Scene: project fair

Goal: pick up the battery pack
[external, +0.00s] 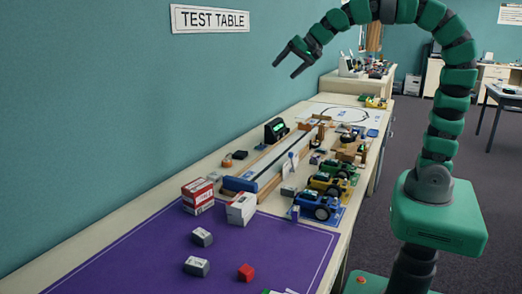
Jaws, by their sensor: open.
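My gripper (285,70) is open and empty, high above the table in front of the teal wall. Its fingers point down and to the left. No object is plainly marked as the battery pack. Two small grey-and-white blocks (202,237) (196,266) lie on the purple mat (130,265), and either may be it; I cannot tell which. My gripper is well above and far from both.
A red-and-white box (198,194) and a white box (241,208) stand at the mat's far edge. Beyond them are a wooden-sided track (262,170) and several small wheeled vehicles (320,205). The mat's left part is clear. The wall borders the table's left side.

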